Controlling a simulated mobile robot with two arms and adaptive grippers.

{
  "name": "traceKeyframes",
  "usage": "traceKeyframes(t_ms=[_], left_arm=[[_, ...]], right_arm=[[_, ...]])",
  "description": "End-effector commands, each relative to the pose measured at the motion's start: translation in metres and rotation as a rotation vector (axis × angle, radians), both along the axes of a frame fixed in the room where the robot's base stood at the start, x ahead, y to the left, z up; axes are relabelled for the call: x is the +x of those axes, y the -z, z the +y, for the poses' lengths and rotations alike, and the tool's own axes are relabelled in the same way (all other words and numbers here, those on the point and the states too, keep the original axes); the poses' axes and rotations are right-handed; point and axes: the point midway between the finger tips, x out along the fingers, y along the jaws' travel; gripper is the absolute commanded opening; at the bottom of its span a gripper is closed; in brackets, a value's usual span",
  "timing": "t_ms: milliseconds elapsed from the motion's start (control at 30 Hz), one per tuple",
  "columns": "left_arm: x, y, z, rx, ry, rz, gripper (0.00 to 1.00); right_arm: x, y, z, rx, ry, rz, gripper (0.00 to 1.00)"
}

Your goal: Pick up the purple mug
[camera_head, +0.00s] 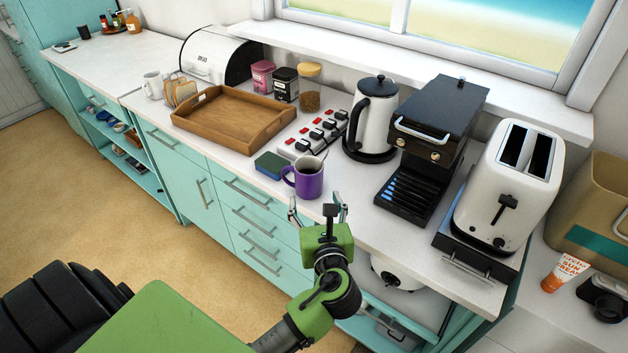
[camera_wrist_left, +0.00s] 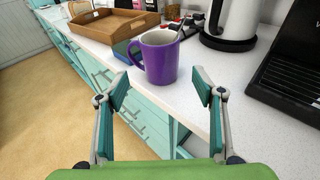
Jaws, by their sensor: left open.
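The purple mug (camera_head: 309,181) stands upright near the front edge of the white counter, its handle toward the left. In the left wrist view the purple mug (camera_wrist_left: 159,58) is ahead of the fingers, with a spoon-like handle sticking out of it. My left gripper (camera_head: 318,207) is open and empty, just in front of the mug at the counter's edge. In the left wrist view the two fingers (camera_wrist_left: 162,92) are spread wide, and the mug is beyond their tips, apart from them. My right gripper does not show.
A blue-green sponge (camera_head: 270,165) lies just left of the mug. Behind are a power strip (camera_head: 312,135) and a wooden tray (camera_head: 232,118). A kettle (camera_head: 370,125), a black coffee machine (camera_head: 430,150) and a toaster (camera_head: 508,185) stand to the right.

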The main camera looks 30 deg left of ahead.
Motion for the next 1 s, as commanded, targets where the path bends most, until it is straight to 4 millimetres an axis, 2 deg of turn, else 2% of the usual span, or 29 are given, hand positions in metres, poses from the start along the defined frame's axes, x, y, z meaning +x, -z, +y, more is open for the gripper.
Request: traceKeyframes(t_ms=[333, 633, 833, 1000], left_arm=[[0.048, 0.011, 0.041, 0.003, -0.002, 0.000, 0.62], [0.066, 0.017, 0.057, 0.000, -0.001, 0.001, 0.62], [0.087, 0.025, 0.076, -0.001, -0.001, -0.001, 0.62], [0.097, 0.029, 0.085, -0.001, 0.000, 0.000, 0.62]], right_arm=[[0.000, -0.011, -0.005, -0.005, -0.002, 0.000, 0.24], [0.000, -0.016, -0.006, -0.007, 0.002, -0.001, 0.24], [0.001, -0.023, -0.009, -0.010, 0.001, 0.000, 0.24], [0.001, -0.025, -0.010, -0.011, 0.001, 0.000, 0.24]])
